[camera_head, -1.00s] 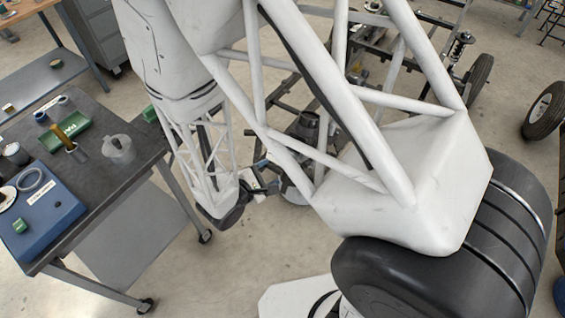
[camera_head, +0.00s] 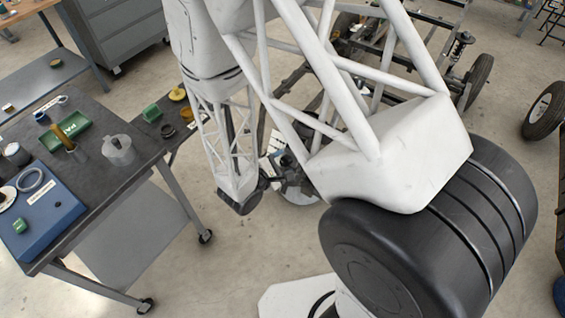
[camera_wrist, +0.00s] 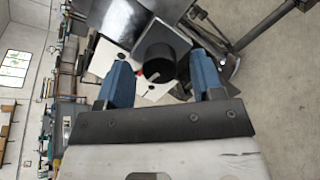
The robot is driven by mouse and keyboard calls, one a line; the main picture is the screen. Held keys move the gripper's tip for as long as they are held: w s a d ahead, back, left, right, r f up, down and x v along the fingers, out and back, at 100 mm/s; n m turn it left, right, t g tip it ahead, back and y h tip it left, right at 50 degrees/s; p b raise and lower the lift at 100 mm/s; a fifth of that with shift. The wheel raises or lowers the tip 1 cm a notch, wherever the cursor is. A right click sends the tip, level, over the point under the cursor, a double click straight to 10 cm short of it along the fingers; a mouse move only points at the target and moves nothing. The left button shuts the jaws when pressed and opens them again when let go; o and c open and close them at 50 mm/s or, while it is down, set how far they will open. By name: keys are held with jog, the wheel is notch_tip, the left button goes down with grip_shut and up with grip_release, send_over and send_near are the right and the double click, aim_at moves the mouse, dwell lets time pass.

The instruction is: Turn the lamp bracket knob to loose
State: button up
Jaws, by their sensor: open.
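The knob (camera_wrist: 160,52) shows in the wrist view as a black round cylinder with a short pale mark on its face near the lower edge. It sits in front of a grey metal and white panel area. My gripper (camera_wrist: 161,64) is open, with one blue finger to the left of the knob and one to the right. A gap shows between the fingers and the knob; I cannot tell how far forward the fingertips reach. In the head view my gripper (camera_head: 274,182) is small and dark beside the stand, and the knob cannot be made out there.
A dark workbench (camera_head: 118,190) stands at the left, with a green tray (camera_head: 75,135), a clear cup (camera_head: 118,150) and a blue box (camera_head: 48,215) on it. A wheeled vehicle frame (camera_head: 400,45) is behind my arm. Concrete floor is free between the bench and my base.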

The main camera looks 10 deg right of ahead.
jog(key=shift+w+d, duration=0.15)
jog(key=shift+c, duration=0.2)
jog(key=c, duration=0.9)
